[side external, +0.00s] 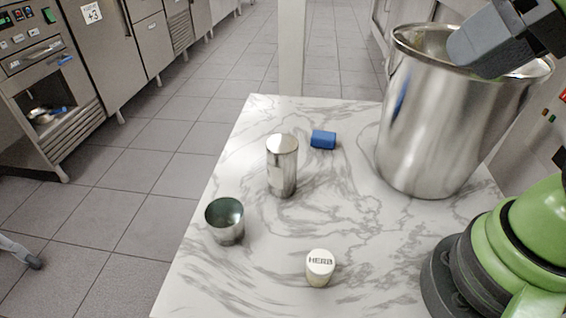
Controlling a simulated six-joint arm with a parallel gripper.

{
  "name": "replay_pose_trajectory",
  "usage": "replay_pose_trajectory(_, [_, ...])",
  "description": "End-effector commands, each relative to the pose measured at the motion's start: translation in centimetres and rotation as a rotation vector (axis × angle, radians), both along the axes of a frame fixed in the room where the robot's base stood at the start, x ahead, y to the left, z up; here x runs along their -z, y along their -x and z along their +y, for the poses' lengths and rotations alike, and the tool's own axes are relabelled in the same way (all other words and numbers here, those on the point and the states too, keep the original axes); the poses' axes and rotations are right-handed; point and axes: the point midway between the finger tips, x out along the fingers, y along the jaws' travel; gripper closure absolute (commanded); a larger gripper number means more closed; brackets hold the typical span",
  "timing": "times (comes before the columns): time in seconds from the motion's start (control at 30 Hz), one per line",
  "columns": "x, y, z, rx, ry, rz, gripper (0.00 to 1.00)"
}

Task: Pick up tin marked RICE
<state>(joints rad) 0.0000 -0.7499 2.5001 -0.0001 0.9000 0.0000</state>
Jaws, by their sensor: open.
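A tall silver tin (284,172) stands upright on the marble-look table. A pale patch shows low on its left side, but I cannot read RICE anywhere on it. A short pale tin (320,272) with HERB on its lid stands near the front; its mark is not RICE. My gripper (478,48) is at the upper right, in front of the mouth of the large pot in the picture, partly cut off by the frame. It is open, with nothing seen between its fingers, and it is well away from both tins.
A large steel pot (425,140) stands at the right of the table (240,285). An open metal cup (228,232) stands at the left, near the table edge. A small blue block (323,140) lies behind the silver tin. Clear table lies between the tins.

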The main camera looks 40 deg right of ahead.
Motion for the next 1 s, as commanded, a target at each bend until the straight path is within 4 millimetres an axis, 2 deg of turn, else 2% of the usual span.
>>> replay_pose_trajectory(0.27, [0.0, 0.0, 0.0, 0.000, 0.000, 0.000, 0.57])
replay_pose_trajectory(0.4, [0.0, 0.0, 0.0, 0.000, 0.000, 0.000, 0.25])
replay_pose_trajectory(0.5, [0.0, 0.0, 0.0, 0.000, 0.000, 0.000, 0.07])
replay_pose_trajectory(0.83, [-0.2, -0.5, 0.0, 0.003, -0.002, 0.016, 0.07])
replay_pose_trajectory(0.93, [-0.4, -2.1, 0.2, 0.013, -0.004, 0.063, 0.07])
replay_pose_trajectory(1.0, [-0.5, -3.8, 0.4, 0.027, -0.007, 0.112, 0.07])
